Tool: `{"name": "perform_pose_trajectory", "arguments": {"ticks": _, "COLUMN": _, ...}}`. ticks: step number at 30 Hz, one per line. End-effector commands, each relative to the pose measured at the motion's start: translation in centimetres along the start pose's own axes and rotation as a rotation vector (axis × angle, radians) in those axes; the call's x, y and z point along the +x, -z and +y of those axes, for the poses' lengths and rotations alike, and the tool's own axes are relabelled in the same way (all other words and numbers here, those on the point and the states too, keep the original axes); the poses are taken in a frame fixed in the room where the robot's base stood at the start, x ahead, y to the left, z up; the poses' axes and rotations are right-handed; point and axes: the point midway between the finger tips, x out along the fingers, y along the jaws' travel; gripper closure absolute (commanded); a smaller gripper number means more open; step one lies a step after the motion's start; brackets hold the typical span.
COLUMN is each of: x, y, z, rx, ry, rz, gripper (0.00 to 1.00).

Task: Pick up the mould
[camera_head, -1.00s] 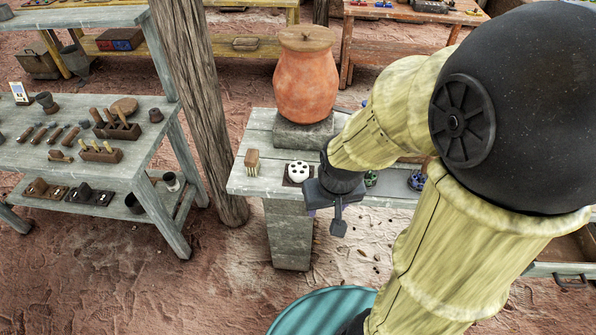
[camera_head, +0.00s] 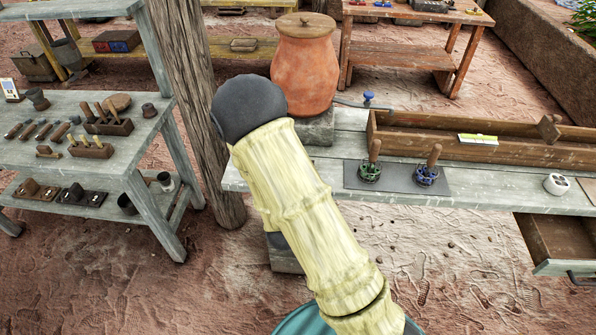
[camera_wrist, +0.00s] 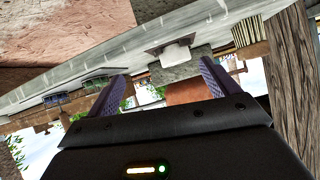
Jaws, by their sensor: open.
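No object is clearly marked as the mould. A white piece on a dark square (camera_wrist: 175,50) lies on the grey bench in the wrist view, ahead of and roughly between my fingertips; it could be the mould. In the head view my arm hides it. My gripper (camera_wrist: 163,70) is open and empty, its two purple fingers spread apart and not visibly touching anything. The gripper is hidden behind my arm in the head view. Another white piece with dark holes (camera_head: 557,184) stands at the bench's right end.
A lidded clay pot (camera_head: 305,68) stands on a block behind my arm. A brush (camera_wrist: 250,38) lies beside the white piece. A post (camera_head: 190,90) rises left; an open drawer (camera_head: 560,240) juts out right.

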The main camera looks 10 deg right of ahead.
Motion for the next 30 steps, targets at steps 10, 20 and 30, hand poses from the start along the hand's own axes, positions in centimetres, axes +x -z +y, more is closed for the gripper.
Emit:
{"name": "perform_pose_trajectory", "arguments": {"ticks": 10, "x": 0.4, "y": -2.9, "z": -0.3, "rx": -0.117, "ry": 0.049, "rz": 0.422, "gripper": 0.13}}
{"name": "perform_pose_trajectory", "arguments": {"ticks": 20, "x": -0.3, "y": -2.9, "z": -1.0, "rx": -0.138, "ry": 0.079, "rz": 0.487, "gripper": 0.13}}
{"name": "perform_pose_trajectory", "arguments": {"ticks": 30, "x": 1.8, "y": -1.5, "z": -0.9, "rx": -0.133, "ry": 0.071, "rz": 0.489, "gripper": 0.13}}
